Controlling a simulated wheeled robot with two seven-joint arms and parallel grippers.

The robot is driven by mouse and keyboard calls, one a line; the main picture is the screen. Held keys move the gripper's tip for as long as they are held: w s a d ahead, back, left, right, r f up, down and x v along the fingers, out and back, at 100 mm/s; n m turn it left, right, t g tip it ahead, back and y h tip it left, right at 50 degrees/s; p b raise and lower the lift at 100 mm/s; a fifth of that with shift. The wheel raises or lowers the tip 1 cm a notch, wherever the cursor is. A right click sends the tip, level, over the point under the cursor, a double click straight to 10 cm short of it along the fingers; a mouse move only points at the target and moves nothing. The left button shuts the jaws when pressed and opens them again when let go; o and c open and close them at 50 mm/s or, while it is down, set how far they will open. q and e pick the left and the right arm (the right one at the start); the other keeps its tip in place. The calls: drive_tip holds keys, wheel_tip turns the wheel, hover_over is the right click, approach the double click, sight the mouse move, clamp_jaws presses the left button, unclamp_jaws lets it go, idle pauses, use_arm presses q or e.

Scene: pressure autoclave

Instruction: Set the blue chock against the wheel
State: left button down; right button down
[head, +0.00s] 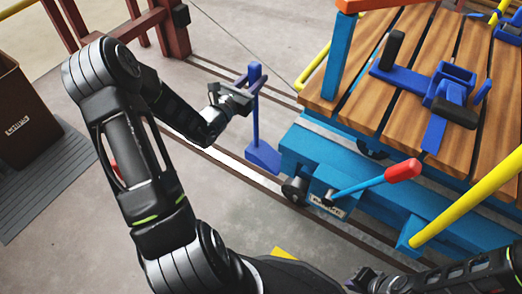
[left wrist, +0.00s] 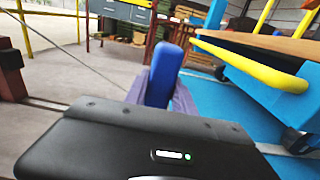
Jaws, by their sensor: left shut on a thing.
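The blue chock (head: 262,157) is a wedge on a long upright blue handle. My left gripper (head: 248,85) is shut on the upper part of this handle, and the handle top (left wrist: 163,75) shows between the fingers in the left wrist view. The wedge hangs low by the floor rail; I cannot tell whether it touches. The dark wheel (head: 295,190) sits under the corner of the blue cart, below and right of the wedge, with a small gap visible between them. My right gripper (head: 365,281) is at the bottom edge, and its jaws are unclear.
The blue cart (head: 370,195) carries a wooden slatted deck (head: 380,85) with blue clamps. A red-tipped lever (head: 400,171) and a yellow bar (head: 470,197) stick out near the wheel. Floor rails (head: 215,153) run diagonally. A brown bin (head: 22,115) stands at left.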

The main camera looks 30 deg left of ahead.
sight(254, 119)
use_arm(q)
wheel_tip(254, 119, down, 12)
drive_tip(key=b, duration=0.5)
drive_tip(key=shift+f, duration=0.2)
drive_tip(key=shift+f+b, duration=1)
drive_tip(key=shift+f, duration=1.4)
drive_tip(key=c, duration=1)
unclamp_jaws()
drive_tip(key=shift+f, duration=0.1)
drive_tip(key=shift+c, duration=0.2)
drive_tip(key=shift+s+r, duration=0.15)
drive_tip(key=shift+r, duration=0.05)
drive_tip(key=s+p, duration=0.3)
drive_tip(key=s, duration=0.8)
drive_tip(key=shift+s+d, duration=0.15)
drive_tip(key=shift+s, duration=0.25)
